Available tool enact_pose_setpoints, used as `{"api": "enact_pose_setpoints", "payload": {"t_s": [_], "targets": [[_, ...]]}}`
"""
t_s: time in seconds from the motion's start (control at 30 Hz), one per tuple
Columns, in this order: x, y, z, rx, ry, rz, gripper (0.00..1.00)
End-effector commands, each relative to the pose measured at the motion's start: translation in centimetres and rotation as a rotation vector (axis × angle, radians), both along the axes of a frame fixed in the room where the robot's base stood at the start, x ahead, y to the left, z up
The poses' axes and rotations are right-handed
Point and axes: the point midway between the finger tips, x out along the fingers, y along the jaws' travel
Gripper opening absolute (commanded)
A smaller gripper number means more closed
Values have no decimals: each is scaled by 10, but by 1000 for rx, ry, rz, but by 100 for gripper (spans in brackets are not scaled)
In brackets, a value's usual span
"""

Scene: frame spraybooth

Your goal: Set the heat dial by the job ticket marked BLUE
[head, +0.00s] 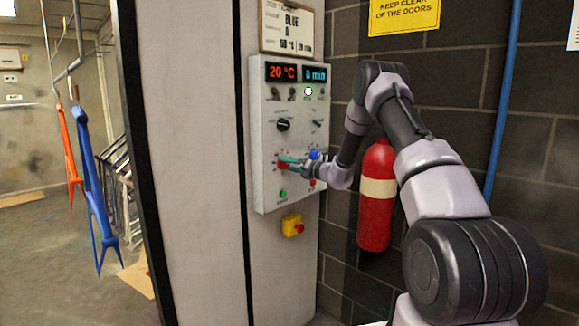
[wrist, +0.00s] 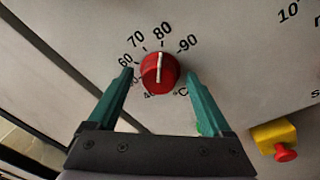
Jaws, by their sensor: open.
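The heat dial (wrist: 160,72) is a red knob in the wrist view, its white line pointing up towards the 80 mark. Marks from 40 to 90 and °C surround it. My gripper (wrist: 160,76) is open, with one green finger on each side of the dial; I cannot tell whether they touch it. In the head view my gripper (head: 283,163) is at the control panel (head: 261,120) and partly hides the dial. The job ticket (head: 287,27) above reads BLUE, with a °C and minutes line too small to read surely. The red display (head: 282,72) reads 20 °C.
A blue knob (head: 314,155) sits just right of the dial, with a black knob (head: 283,125) above. A yellow box with a red button (head: 292,226) is below the panel. A red fire extinguisher (head: 376,197) hangs beside my arm. Blue and orange frames hang at left.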

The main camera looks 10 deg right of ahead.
Motion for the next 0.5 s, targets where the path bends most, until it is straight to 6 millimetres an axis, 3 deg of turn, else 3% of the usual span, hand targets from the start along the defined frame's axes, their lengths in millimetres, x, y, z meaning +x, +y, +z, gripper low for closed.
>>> {"api": "enact_pose_setpoints", "payload": {"t_s": [0.07,0.3,0.5], "targets": [[0,0,0,0,0,0,84],[0,0,0,0,0,0,0],[0,0,0,-9,-6,0,0]]}}
